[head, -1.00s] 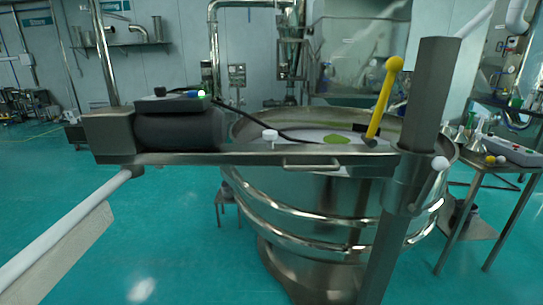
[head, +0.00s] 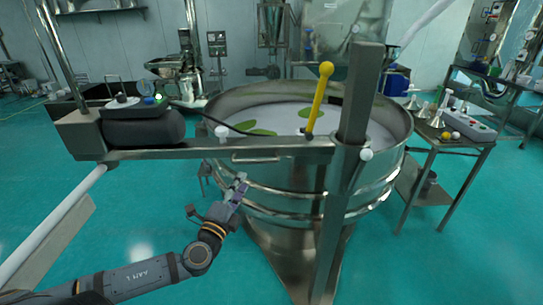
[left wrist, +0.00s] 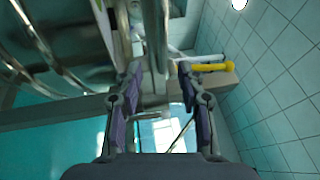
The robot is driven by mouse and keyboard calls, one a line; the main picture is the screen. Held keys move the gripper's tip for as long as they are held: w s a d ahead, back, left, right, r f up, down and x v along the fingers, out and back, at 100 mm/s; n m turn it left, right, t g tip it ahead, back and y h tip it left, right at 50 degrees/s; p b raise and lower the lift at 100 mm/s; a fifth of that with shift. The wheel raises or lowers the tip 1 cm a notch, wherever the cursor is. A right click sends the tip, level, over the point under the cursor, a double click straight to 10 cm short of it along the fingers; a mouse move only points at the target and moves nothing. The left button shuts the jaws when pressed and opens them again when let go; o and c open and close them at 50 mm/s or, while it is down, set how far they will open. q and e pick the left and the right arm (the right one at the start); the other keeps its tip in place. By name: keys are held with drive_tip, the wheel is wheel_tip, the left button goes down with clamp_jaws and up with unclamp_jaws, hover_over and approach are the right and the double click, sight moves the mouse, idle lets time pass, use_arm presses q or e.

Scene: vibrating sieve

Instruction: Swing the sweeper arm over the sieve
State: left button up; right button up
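The sweeper arm (head: 200,150) is a grey horizontal bar running from a dark motor housing (head: 143,128) at the left to an upright post (head: 352,110) at the right. A small bar handle (head: 256,160) is on its near face, and a yellow lever (head: 319,98) stands near the post. The round metal sieve (head: 390,140) is behind the bar. My left gripper (head: 239,185) is just below the handle, apart from it, and empty. In the left wrist view my left gripper (left wrist: 158,72) is open, with the bar (left wrist: 55,112) crossing beyond its fingers. My right gripper is not in view.
A metal side table (head: 455,143) with flasks and a white device stands right of the sieve. A pale pole (head: 50,228) slopes down from the motor housing at the left. Green floor (head: 130,210) in front is clear.

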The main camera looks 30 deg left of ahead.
sight(254, 161)
use_arm(q)
drive_tip(key=x, duration=0.3)
drive_tip(key=shift+w+a+r, duration=0.15)
drive_tip(key=shift+a+r, duration=0.15)
drive_tip(key=shift+a, duration=0.05)
drive_tip(key=p+x, duration=0.1)
drive_tip(key=x, duration=0.2)
drive_tip(key=p+x, duration=0.1)
drive_tip(key=x, duration=0.2)
drive_tip(key=shift+d+r, duration=0.15)
drive_tip(key=shift+d, duration=0.05)
drive_tip(key=shift+w+a+p, duration=0.1)
drive_tip(key=shift+w+p, duration=0.2)
drive_tip(key=shift+w, duration=0.25)
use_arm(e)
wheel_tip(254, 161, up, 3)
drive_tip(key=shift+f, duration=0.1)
use_arm(q)
drive_tip(key=c, duration=0.7)
clamp_jaws()
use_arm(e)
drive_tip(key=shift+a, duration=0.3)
